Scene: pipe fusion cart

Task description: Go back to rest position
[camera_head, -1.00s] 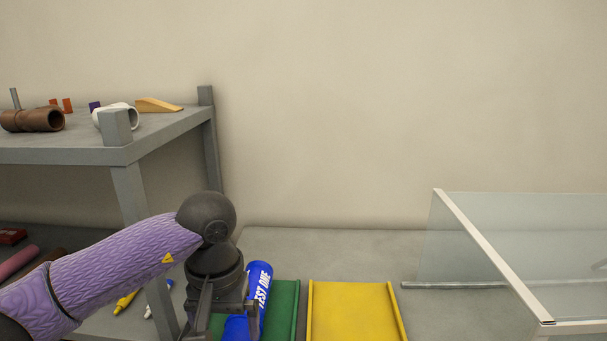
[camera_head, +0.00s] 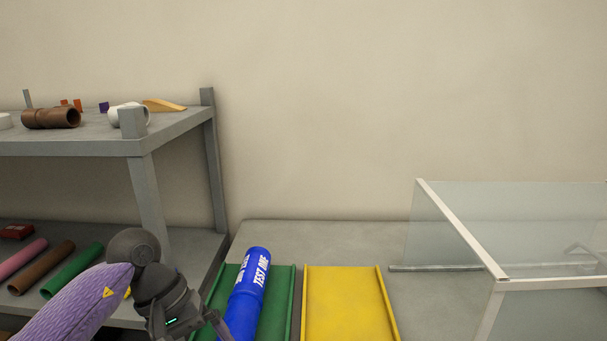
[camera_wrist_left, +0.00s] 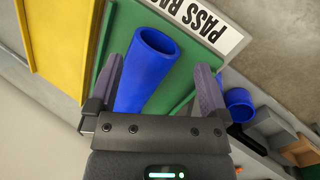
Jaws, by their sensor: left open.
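My left gripper (camera_head: 193,325) is at the bottom of the head view, just left of the blue pipe. In the left wrist view the gripper (camera_wrist_left: 158,78) is open, its two fingers apart. The blue pipe (camera_head: 247,292) with white "TEST ONE" lettering lies in the green tray (camera_head: 284,290). In the left wrist view the pipe (camera_wrist_left: 148,70) shows its open end between the fingers in the picture, with no finger visibly closed on it. The pipe's near end is hidden in the head view. My right gripper is out of view.
A yellow tray (camera_head: 345,305) sits beside the green tray. A clear-walled box with a pale frame (camera_head: 465,230) stands right. A grey shelf (camera_head: 70,146) at left carries a brown pipe fitting (camera_head: 50,118) above and coloured pipes (camera_head: 42,268) below. A white "PASS" label (camera_wrist_left: 205,22) borders the green tray.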

